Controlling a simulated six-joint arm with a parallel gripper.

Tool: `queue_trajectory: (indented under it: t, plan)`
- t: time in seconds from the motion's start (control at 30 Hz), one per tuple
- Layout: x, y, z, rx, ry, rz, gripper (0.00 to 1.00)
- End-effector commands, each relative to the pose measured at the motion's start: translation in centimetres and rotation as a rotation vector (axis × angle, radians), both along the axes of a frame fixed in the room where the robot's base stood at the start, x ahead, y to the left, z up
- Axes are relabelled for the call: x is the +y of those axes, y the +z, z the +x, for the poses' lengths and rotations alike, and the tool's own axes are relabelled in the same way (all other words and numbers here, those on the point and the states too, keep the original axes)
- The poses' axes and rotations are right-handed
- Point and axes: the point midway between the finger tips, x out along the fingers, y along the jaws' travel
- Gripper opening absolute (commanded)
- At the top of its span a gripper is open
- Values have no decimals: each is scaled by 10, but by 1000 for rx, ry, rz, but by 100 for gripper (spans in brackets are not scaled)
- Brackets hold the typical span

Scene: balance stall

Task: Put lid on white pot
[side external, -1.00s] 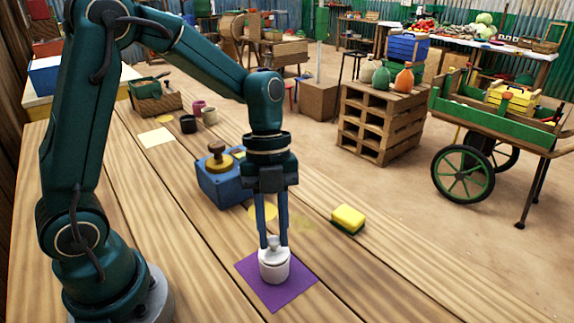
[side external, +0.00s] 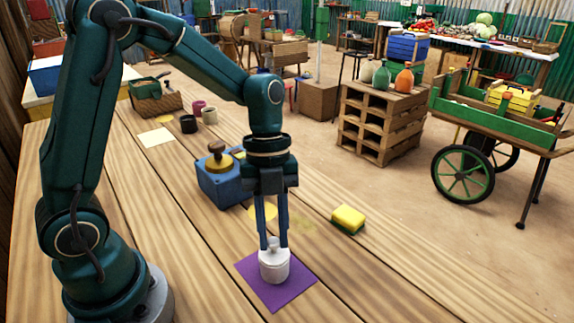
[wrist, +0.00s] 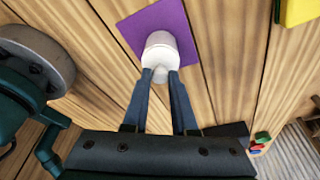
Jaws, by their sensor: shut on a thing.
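The white pot (side external: 274,270) stands upright on a purple square (side external: 297,291) on the wooden table. The white lid (side external: 273,247) is at the pot's top, with its knob between my fingertips. My gripper (side external: 274,240) points down and is shut on the lid's knob. In the wrist view the pot (wrist: 160,42) shows beyond my fingertips (wrist: 161,72), on the purple mat (wrist: 187,35). The lid looks level and at the rim; whether it is fully seated I cannot tell.
A blue box with a brown knob (side external: 218,182) stands behind my gripper to the left. A yellow and green sponge (side external: 348,218) lies to the right.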

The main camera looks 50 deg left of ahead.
Motion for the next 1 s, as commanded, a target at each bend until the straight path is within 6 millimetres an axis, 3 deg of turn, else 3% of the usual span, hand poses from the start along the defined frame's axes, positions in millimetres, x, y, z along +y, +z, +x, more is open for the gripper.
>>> queue_trajectory:
  t: [0.43, 0.47, 0.53, 0.77, 0.87, 1.0]
  plan:
    - [0, 0, 0, 0, 0, 0, 0]
    - [0, 0, 0, 0, 0, 0, 33]
    - [0, 0, 0, 0, 0, 0, 60]
    - [0, 0, 0, 0, 0, 0, 61]
    - [0, 0, 0, 0, 0, 0, 91]
    - [0, 0, 0, 0, 0, 0, 91]
